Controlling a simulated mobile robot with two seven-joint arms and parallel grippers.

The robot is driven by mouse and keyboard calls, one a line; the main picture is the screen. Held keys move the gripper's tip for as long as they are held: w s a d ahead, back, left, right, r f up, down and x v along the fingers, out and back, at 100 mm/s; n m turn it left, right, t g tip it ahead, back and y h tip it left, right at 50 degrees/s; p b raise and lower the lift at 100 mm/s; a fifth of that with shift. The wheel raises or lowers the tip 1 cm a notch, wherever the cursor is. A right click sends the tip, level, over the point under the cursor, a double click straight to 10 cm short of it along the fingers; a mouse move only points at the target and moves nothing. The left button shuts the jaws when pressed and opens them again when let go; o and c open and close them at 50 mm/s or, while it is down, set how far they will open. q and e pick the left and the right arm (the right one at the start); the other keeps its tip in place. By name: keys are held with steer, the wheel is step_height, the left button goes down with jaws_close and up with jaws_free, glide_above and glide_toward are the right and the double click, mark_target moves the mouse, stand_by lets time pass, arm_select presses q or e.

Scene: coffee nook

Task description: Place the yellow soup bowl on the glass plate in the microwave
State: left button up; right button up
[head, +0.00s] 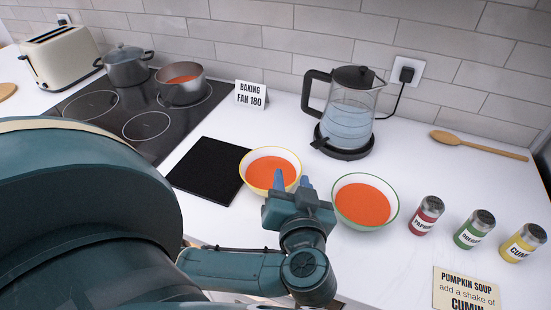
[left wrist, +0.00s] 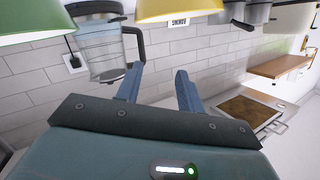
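The yellow soup bowl (head: 270,168), white inside with a yellow rim and orange soup, stands upright on the white counter in the head view. Its yellow outside (left wrist: 180,10) shows at the top of the left wrist view, which is upside down. My left gripper (head: 292,180) is in front of the bowl, its blue fingers apart and one overlapping the bowl's near right edge in the picture. In the left wrist view, the gap between the fingers (left wrist: 158,82) is empty. I cannot tell whether they touch the bowl. My right gripper, the microwave and the glass plate are not recognisable in these views.
A green-rimmed soup bowl (head: 365,202) stands close to the right of my gripper. A black mat (head: 207,170) lies left, a kettle (head: 347,115) behind, several spice jars (head: 427,215) right. A sign (head: 251,94) stands behind the yellow bowl.

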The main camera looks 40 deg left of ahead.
arm_select(q)
step_height(320, 180, down, 2)
steer(key=d+m+g+h, duration=0.1)
steer(key=d+h, duration=0.1)
glide_toward(297, 168)
steer(key=x, duration=0.3)
steer(key=shift+a+f, duration=0.2)
steer(key=shift+x, duration=3.1)
steer(key=shift+w+d, duration=0.1)
steer(key=shift+d, duration=0.05)
jaws_close()
steer(key=shift+r, duration=0.1)
